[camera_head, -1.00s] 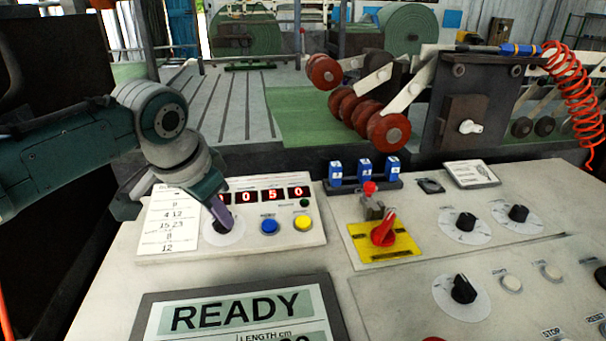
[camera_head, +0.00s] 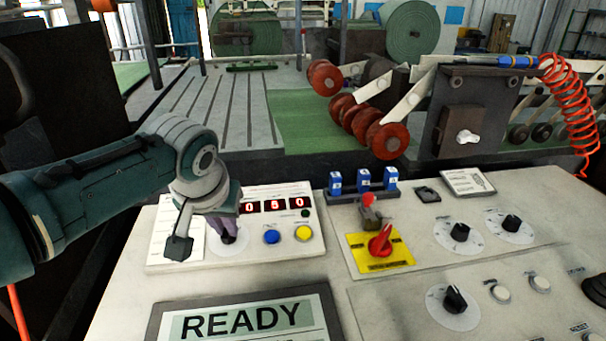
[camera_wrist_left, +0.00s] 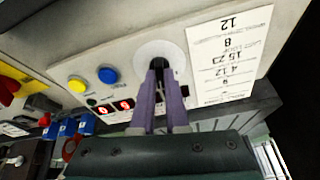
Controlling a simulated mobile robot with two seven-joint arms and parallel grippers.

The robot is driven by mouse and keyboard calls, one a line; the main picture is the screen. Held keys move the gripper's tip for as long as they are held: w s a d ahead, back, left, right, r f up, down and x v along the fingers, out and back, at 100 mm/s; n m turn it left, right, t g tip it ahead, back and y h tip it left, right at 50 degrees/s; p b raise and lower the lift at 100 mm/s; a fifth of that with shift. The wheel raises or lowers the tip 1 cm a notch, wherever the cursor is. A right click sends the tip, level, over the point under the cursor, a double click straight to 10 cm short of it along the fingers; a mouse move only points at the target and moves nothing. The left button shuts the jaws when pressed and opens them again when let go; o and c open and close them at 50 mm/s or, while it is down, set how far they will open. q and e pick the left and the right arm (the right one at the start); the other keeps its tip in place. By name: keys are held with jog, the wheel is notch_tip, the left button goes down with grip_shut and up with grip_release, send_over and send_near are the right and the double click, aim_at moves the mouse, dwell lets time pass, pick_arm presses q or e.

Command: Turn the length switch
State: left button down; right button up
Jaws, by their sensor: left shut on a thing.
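The length switch is a small dark knob on a round white dial (camera_head: 226,245) at the left of the raised control box. It also shows in the wrist view, where the knob (camera_wrist_left: 158,63) sits between purple fingertips on the white dial. My left gripper (camera_head: 228,232) points down onto the dial and is shut on the knob, which it mostly hides in the head view. A red-digit display (camera_head: 276,206) is just behind the gripper, its left end covered by my wrist. My right gripper is not in view.
A blue button (camera_head: 271,237) and a yellow button (camera_head: 303,233) stand close right of the dial. A printed number card (camera_head: 165,222) lies left of it. A red switch on a yellow plate (camera_head: 380,243) and several black knobs are farther right. A READY screen (camera_head: 245,318) is in front.

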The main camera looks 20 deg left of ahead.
pick_arm(q)
jog(key=n, duration=0.2)
jog(key=shift+d+n, duration=0.1)
jog(key=shift+n, duration=0.2)
jog(key=shift+n+g+y, duration=0.4)
jog(key=shift+n+y, duration=0.1)
jog(key=shift+n, duration=0.8)
jog(key=c, duration=0.9)
grip_release()
jog(key=shift+r, duration=0.1)
